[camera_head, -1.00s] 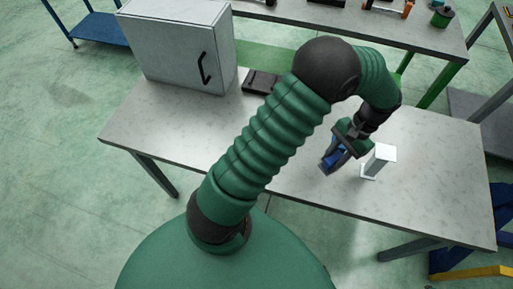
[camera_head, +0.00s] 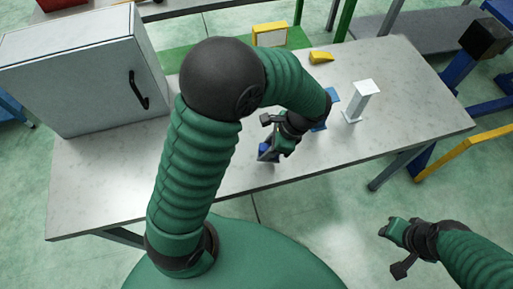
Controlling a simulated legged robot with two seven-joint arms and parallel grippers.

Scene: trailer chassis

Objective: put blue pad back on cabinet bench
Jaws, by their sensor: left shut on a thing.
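My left gripper (camera_head: 268,152) is shut on a small blue pad (camera_head: 264,149), held over the front part of the grey bench top (camera_head: 232,177). The gripper hides most of the pad, and I cannot tell whether the pad touches the bench. The grey cabinet (camera_head: 80,75) with a black handle stands at the bench's left end, its door shut. Another blue piece (camera_head: 332,96) shows partly behind my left wrist. My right gripper (camera_head: 389,229) is at the lower right, off the bench's front edge; its fingers are too small to judge.
A white upright stand (camera_head: 360,101) is on the bench right of my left gripper. A yellow piece (camera_head: 321,57) lies near the back edge. The bench's right end is clear. A yellow rail and blue frame (camera_head: 455,158) stand beyond it.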

